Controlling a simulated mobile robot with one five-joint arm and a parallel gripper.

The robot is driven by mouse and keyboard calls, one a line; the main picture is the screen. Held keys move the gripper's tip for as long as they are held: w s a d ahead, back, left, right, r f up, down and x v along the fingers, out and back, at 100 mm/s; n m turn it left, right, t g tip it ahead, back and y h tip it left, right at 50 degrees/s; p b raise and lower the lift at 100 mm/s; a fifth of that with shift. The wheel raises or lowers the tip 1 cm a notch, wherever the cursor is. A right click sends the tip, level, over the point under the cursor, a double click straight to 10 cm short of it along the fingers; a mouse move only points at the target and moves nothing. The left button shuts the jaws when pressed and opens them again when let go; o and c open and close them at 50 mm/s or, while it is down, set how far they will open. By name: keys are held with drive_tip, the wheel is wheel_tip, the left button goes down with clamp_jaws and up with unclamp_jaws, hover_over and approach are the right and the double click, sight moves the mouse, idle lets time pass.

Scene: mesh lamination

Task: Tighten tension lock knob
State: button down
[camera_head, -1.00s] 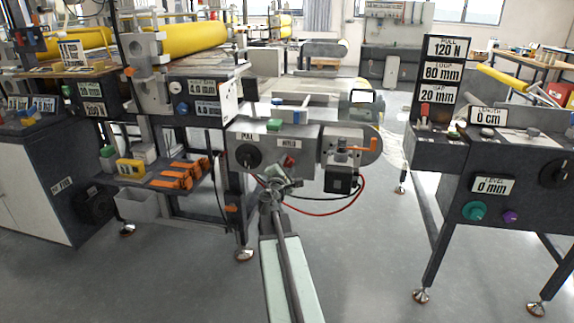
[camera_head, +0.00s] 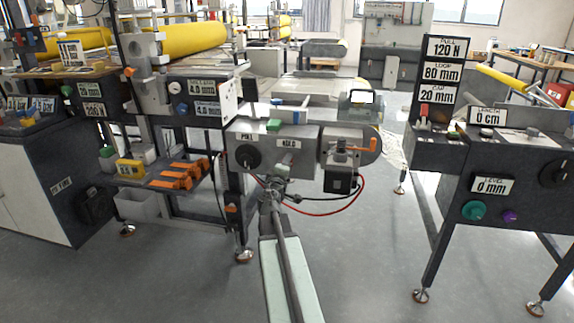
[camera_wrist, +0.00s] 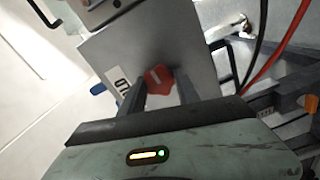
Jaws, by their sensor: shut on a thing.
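A red lobed knob (camera_wrist: 158,75) sits on the grey face of the machine box (camera_wrist: 170,40) in the wrist view. My gripper (camera_wrist: 163,88) is closed around it, with one finger on each side. In the head view my gripper (camera_head: 281,172) is at the lower front of the grey box (camera_head: 310,138), under a small white label (camera_head: 288,143), and it hides the knob there.
A black round knob (camera_head: 247,155) is left of my gripper on the same box. A motor unit (camera_head: 342,180) with red and black cables hangs to the right. A console (camera_head: 500,190) stands further right, with open floor (camera_head: 365,270) between.

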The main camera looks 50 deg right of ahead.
drive_tip(key=shift+a+m, duration=0.15)
drive_tip(key=shift+m, duration=0.35)
drive_tip(key=c, duration=0.9)
unclamp_jaws()
